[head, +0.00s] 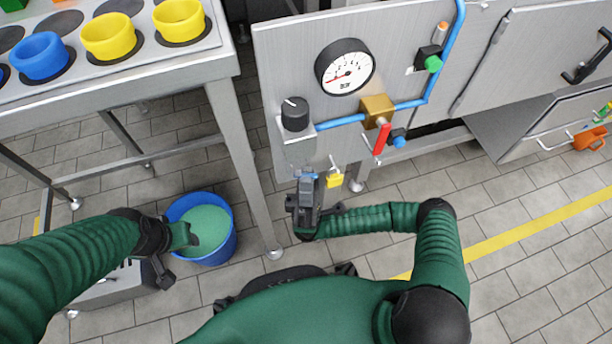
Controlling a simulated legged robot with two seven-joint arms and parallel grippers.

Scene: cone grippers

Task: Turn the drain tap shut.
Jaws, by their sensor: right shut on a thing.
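The drain tap shows as a small blue piece (309,176) low under the left end of the grey panel, mostly hidden by my gripper. My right gripper (306,190) is shut on it, its jaws reaching up from below. Which way the tap's handle points cannot be told. A blue bucket (231,244) with pale green liquid (206,226) stands on the floor to the left. My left gripper (174,256) is at the bucket's near left rim, its fingers spread apart, one over the liquid and one outside. I cannot tell whether it touches the bucket.
The panel (275,50) carries a gauge (345,66), a black knob (295,113), a red lever (382,138) on a brass block (376,107) and blue pipes. A yellow padlock (334,180) hangs beside my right gripper. A steel table (150,72) with coloured cups stands at upper left.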

